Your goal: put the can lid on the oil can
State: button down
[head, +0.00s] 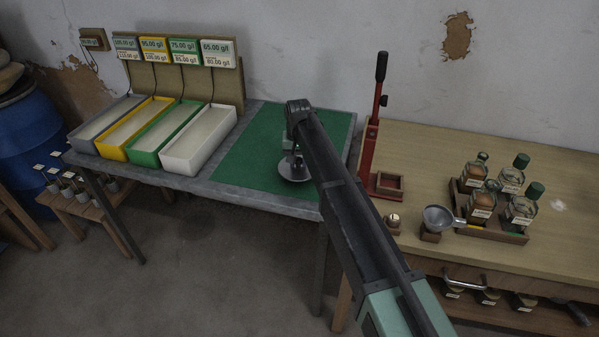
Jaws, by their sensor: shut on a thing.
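My gripper (292,160) hangs over the green mat (253,150) near its front edge, pointing down. It is shut on a round grey metal disc (295,176), which looks like the can lid. The disc is level; whether it touches the mat or hangs just above it, I cannot tell. My arm comes in from the lower right and covers part of the mat. I cannot make out an oil can in this view; my arm may hide it.
On the wooden bench (420,150) at right are a red lever press (371,150), a metal funnel (438,217) and a crate of stoppered bottles (484,232). The mat's visible left part is clear.

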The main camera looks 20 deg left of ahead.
jog(key=shift+r, duration=0.1)
notch_tip(320, 180, up, 5)
jog(key=p, duration=0.5)
